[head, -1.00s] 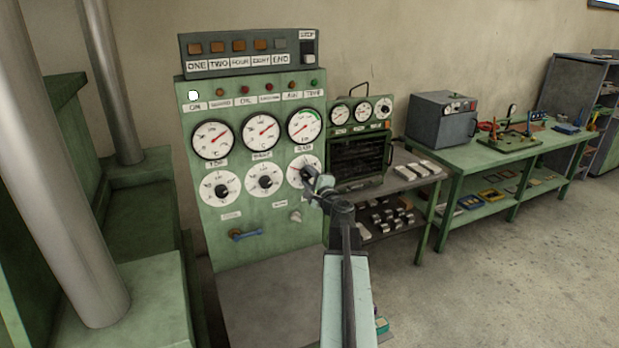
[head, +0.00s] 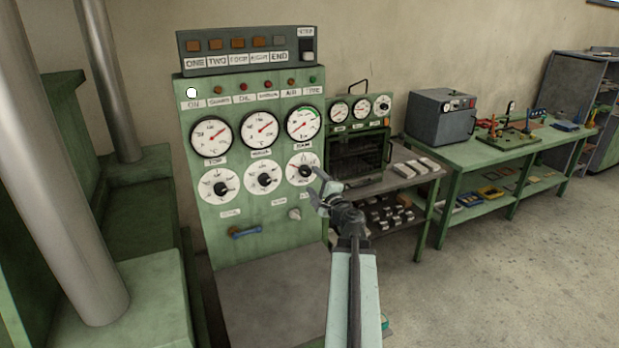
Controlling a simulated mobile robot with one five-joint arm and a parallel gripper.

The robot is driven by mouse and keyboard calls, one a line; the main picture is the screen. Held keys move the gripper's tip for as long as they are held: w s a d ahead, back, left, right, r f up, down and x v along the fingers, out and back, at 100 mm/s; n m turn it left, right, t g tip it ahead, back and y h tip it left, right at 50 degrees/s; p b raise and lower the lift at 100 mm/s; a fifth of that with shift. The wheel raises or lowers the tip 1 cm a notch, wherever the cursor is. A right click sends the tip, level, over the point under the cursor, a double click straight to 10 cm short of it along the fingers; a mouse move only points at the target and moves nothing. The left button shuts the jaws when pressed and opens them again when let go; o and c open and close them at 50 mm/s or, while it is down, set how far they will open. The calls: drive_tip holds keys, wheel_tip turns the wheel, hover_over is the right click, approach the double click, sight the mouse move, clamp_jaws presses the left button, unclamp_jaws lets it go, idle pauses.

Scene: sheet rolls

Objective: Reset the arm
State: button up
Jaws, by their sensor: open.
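My gripper (head: 319,185) is in the middle of the head view, with my arm reaching up from the bottom edge. Its jaws are open and I see nothing between them. The fingertips show just right of and below the right-hand dial (head: 303,169) in the lower row of the green control panel (head: 245,228). The dial's black knob is visible and clear of the fingers in the picture. The exact gap in depth between fingers and panel is hard to tell.
A grey plate (head: 270,300) lies below the panel. A dark shelf (head: 420,185) with metal blocks and a green workbench (head: 510,150) stand to the right. The floor (head: 480,285) at lower right is clear.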

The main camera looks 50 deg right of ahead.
drive_tip(key=shift+v, duration=1.1)
drive_tip(key=w+a+f+n+g+y, duration=0.1)
drive_tip(key=w+a+f+n+y, duration=0.25)
drive_tip(key=a, duration=0.65)
drive_tip(key=w+a+f+n+g+y, duration=0.25)
drive_tip(key=w+a+f+n, duration=0.2)
drive_tip(key=a, duration=0.45)
drive_tip(key=w+a+f+n+g+y, duration=0.1)
drive_tip(key=w+a+f+n+y, duration=0.3)
drive_tip(key=a, duration=0.6)
drive_tip(key=s+a+f+n+g+y, duration=0.1)
drive_tip(key=a+f+n+g, duration=0.2)
drive_tip(key=a, duration=0.3)
drive_tip(key=s+a+f+n+g, duration=0.1)
drive_tip(key=a+f+n+g, duration=0.2)
drive_tip(key=a, duration=0.4)
drive_tip(key=s+a+f+n+g+h, duration=0.4)
drive_tip(key=s+a+f+n+g, duration=0.1)
drive_tip(key=s+a, duration=0.4)
drive_tip(key=shift+s+a+f+n+g, duration=0.35)
drive_tip(key=shift+s+n+g, duration=0.3)
drive_tip(key=shift+n, duration=0.55)
